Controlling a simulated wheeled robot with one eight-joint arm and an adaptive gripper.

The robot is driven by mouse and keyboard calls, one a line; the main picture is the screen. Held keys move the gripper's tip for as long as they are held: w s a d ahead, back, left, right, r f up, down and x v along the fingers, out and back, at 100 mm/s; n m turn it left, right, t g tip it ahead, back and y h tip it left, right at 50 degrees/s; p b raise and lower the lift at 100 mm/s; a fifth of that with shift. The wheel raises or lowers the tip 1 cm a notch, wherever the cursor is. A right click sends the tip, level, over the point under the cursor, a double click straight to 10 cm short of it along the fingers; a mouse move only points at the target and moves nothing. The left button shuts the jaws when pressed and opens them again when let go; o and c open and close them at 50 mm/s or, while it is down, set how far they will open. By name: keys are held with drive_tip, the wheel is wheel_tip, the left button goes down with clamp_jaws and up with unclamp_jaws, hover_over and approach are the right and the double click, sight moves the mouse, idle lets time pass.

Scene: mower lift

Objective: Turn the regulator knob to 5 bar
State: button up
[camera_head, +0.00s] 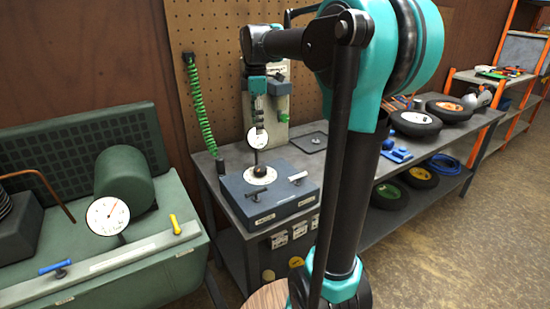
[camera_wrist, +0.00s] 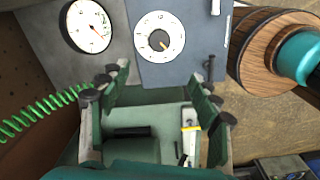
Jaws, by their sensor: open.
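The regulator is a blue-grey box (camera_head: 290,190) on the metal workbench, with a white round scale plate on top. Its dark knob (camera_head: 259,172) stands in the middle of that plate. In the wrist view the knob (camera_wrist: 158,40) shows a tan pointer mark; its reading is too small to tell. A white gauge (camera_head: 258,138) stands upright behind the knob; in the wrist view the gauge (camera_wrist: 88,25) has a red needle. My gripper (camera_head: 257,108) is above the box, pointing down. In the wrist view my gripper (camera_wrist: 161,76) is open and empty, its fingers apart from the knob.
A green machine with a tank (camera_head: 125,178), another gauge (camera_head: 107,215) and blue and yellow handles stands at left. A green coiled hose (camera_head: 195,105) hangs beside the pegboard. Wheels (camera_head: 415,123) lie on the bench at right. Small levers (camera_head: 298,177) stick up from the box.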

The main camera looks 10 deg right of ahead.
approach(260, 168)
wheel_tip(260, 168, down, 9)
drive_tip(key=shift+s, duration=0.15)
idle(0.5)
drive_tip(key=c, duration=1.1)
drive_tip(key=shift+c, duration=0.2)
